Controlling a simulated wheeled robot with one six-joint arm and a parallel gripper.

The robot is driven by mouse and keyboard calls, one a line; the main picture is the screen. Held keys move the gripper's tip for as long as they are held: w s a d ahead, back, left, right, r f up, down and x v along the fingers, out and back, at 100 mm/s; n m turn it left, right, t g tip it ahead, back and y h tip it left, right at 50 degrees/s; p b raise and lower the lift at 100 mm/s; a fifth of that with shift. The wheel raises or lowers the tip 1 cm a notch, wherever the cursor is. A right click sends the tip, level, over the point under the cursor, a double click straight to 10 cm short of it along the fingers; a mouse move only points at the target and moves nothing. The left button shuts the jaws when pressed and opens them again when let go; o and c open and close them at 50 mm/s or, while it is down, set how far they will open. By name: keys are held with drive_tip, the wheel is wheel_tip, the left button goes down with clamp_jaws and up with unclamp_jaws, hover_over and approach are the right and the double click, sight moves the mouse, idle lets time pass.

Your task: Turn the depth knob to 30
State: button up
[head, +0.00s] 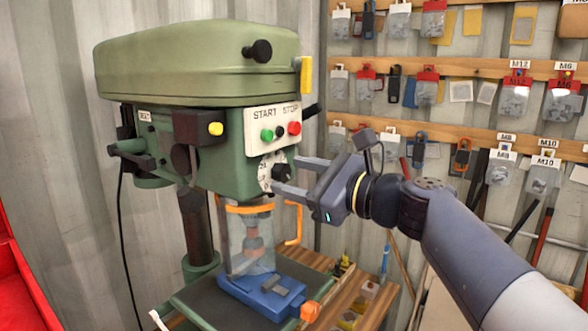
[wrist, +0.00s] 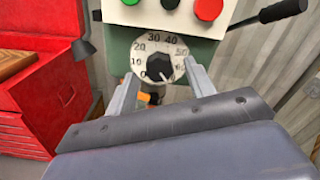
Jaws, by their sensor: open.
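The depth knob (wrist: 157,66) is a black faceted knob on a white round dial on the green drill press head. In the wrist view the dial (wrist: 140,48) shows 0 at lower left, 10 and 20 up the left side, 30 near the top, then 40 and 50 to the right. A small white mark on the knob points down and slightly right, away from 30. My gripper (wrist: 160,72) is open, its fingers on either side of the knob with gaps visible. In the head view my gripper (head: 286,174) reaches the knob (head: 279,172) from the right; contact is unclear.
Green START (head: 267,135) and red STOP (head: 294,128) buttons sit just above the dial. A clear guard (head: 250,245) with an orange bracket hangs below, over a blue vise (head: 262,292). A black lever (wrist: 268,13) projects at the right. A red cabinet (wrist: 38,100) stands left.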

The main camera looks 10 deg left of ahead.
drive_tip(key=shift+w+a, duration=0.15)
drive_tip(key=shift+a, duration=0.25)
drive_tip(key=c, duration=1)
